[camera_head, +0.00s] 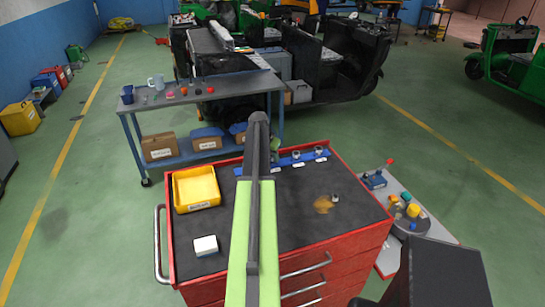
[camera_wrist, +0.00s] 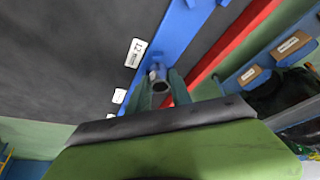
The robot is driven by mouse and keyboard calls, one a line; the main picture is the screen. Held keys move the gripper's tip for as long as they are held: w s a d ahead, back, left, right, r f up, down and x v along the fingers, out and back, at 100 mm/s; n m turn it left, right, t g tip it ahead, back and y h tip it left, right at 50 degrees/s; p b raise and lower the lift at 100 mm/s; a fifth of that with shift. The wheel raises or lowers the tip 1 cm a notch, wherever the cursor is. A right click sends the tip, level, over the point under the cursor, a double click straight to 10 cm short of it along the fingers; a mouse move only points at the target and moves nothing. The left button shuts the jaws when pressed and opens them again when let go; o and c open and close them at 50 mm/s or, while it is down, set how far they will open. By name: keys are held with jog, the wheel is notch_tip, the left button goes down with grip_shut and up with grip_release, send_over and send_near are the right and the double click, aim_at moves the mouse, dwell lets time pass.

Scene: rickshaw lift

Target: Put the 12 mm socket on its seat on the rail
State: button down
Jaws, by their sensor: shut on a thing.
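My gripper (camera_wrist: 163,88) is shut on a small grey metal socket (camera_wrist: 160,86), held between its two green fingers in the wrist view. No size mark can be read on the socket. The blue rail (camera_wrist: 180,32) runs behind it, and the socket overlaps the rail in the picture. I cannot tell whether it is on a seat or just above one. A white label that seems to read 12 (camera_wrist: 136,53) lies beside the rail, close to the socket. In the head view my arm hides the gripper's tip and part of the rail (camera_head: 308,156).
Other sockets (camera_head: 296,154) stand on the rail's right part. A loose socket (camera_head: 335,197) is on the dark cart top (camera_head: 285,225) by a brown stain. A yellow bin (camera_head: 196,189) and a white box (camera_head: 206,245) sit left. A grey workbench (camera_head: 225,87) stands behind.

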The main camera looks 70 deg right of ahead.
jog(key=shift+s+a+f+b, duration=0.2)
jog(key=shift+a+f+b, duration=0.35)
jog(key=shift+b, duration=0.35)
dwell(0.7)
jog(key=c, duration=1.3)
grip_release()
jog(key=shift+d+r+p, duration=0.1)
jog(key=shift+r+p, duration=0.2)
jog(key=shift+p, duration=0.1)
jog(key=shift+o, duration=0.7)
jog(key=shift+w+d+r+p, duration=0.1)
jog(key=shift+d+r+p, duration=0.5)
jog(key=shift+p, duration=0.6)
notch_tip(320, 180, up, 6)
jog(key=p, duration=0.5)
jog(key=shift+w+f, duration=0.1)
jog(key=shift+f, duration=0.1)
